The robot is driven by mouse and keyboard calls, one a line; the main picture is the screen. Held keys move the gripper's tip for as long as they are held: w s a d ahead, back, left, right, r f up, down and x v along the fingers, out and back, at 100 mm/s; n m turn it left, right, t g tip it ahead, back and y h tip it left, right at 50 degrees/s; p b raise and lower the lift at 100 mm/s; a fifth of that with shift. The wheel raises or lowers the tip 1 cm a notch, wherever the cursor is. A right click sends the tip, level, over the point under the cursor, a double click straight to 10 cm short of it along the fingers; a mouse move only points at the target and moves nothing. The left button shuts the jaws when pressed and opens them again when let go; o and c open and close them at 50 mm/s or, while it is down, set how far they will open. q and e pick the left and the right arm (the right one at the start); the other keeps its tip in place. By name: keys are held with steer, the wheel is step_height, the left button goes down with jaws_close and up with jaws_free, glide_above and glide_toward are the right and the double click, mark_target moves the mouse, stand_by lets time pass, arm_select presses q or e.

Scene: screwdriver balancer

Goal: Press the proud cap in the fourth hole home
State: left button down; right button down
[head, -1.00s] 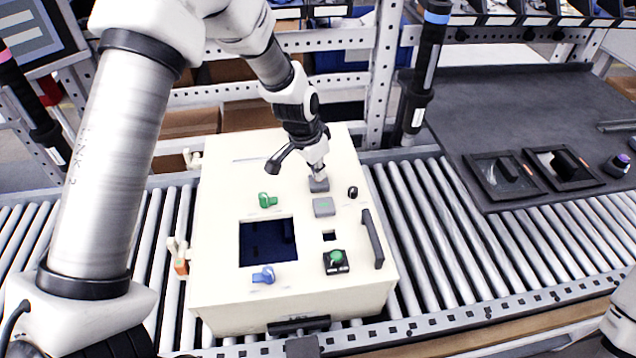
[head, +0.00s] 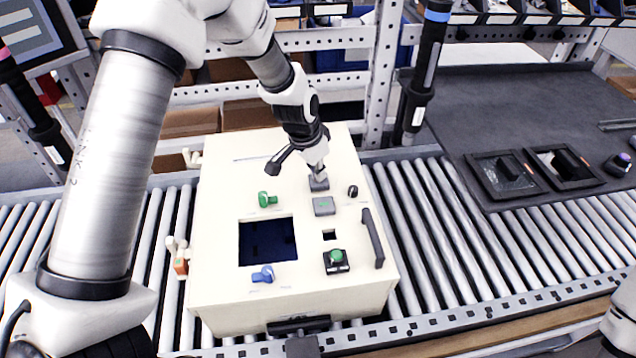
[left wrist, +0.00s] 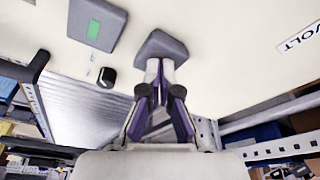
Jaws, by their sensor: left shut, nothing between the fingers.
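A white panel box (head: 222,240) stands on the roller conveyor. A plain grey square cap (head: 319,186) sits in the far end of a column on its top face, and it also shows in the left wrist view (left wrist: 160,46). My left gripper (head: 318,174) points down with its fingers shut and empty, its tips at this cap and seemingly touching it. The tips (left wrist: 160,66) hide part of the cap's edge. How far the cap stands up is hard to tell. A grey cap with a green mark (head: 324,206) is nearer. My right gripper is out of view.
Nearer in the column are an open square hole (head: 329,235) and a green knob on a black base (head: 336,260). A small black knob (head: 352,191), a black handle (head: 372,238), a green knob (head: 267,199) and a blue knob (head: 264,274) stand up around it.

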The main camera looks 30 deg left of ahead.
arm_select(q)
steer(key=shift+s+f, duration=0.1)
steer(key=shift+f, duration=0.05)
stand_by(0.3)
steer(key=p+v, duration=0.2)
steer(key=w+p+v, duration=0.1)
steer(key=p+v, duration=0.1)
steer(key=v, duration=0.1)
steer(key=shift+w+d, duration=0.1)
steer(key=shift+d, duration=0.1)
